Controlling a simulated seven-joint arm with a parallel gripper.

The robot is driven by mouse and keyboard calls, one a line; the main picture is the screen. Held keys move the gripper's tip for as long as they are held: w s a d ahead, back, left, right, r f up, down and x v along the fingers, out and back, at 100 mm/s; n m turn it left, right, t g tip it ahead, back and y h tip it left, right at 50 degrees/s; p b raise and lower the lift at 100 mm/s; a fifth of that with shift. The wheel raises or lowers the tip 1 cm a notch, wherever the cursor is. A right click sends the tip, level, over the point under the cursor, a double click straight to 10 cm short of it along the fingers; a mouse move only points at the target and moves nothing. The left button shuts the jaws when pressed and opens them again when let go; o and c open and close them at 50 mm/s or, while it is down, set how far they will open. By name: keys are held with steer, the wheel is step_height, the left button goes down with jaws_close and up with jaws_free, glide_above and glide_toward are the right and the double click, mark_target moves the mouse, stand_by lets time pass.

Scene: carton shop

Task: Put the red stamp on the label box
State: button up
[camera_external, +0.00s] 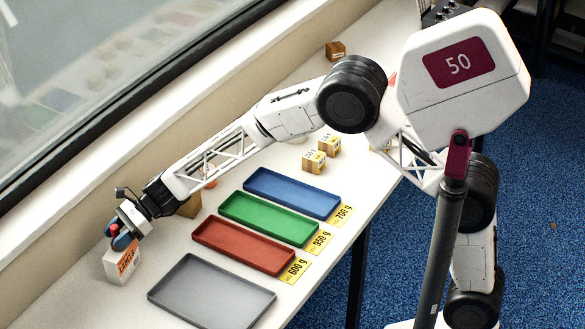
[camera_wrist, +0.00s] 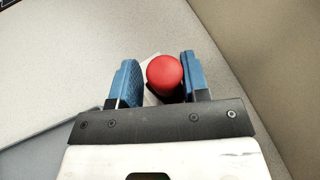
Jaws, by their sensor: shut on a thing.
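The red stamp (camera_wrist: 165,72) is between the two blue fingers of my gripper (camera_wrist: 158,82) in the wrist view; its round red top faces the camera. In the external view my gripper (camera_external: 122,236) is at the far left of the table, shut on the red stamp (camera_external: 115,229). The label box (camera_external: 122,262) is a white box with an orange label, directly below my gripper. The stamp's lower end is hidden, so I cannot tell whether it touches the box top. In the wrist view a pale bit of the box (camera_wrist: 151,98) shows behind the stamp.
A grey tray (camera_external: 211,318) lies right of the box. Red (camera_external: 243,262), green (camera_external: 268,233) and blue (camera_external: 291,206) trays follow along the table, with yellow weight cards beside them. Small cartons (camera_external: 314,161) stand farther back. A wall and window ledge run along the left.

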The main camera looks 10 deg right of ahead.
steer(key=shift+f, duration=0.25)
steer(key=o, duration=0.9)
steer(key=shift+f, duration=0.1)
steer(key=shift+o, duration=0.2)
steer(key=v, duration=1.2)
stand_by(0.5)
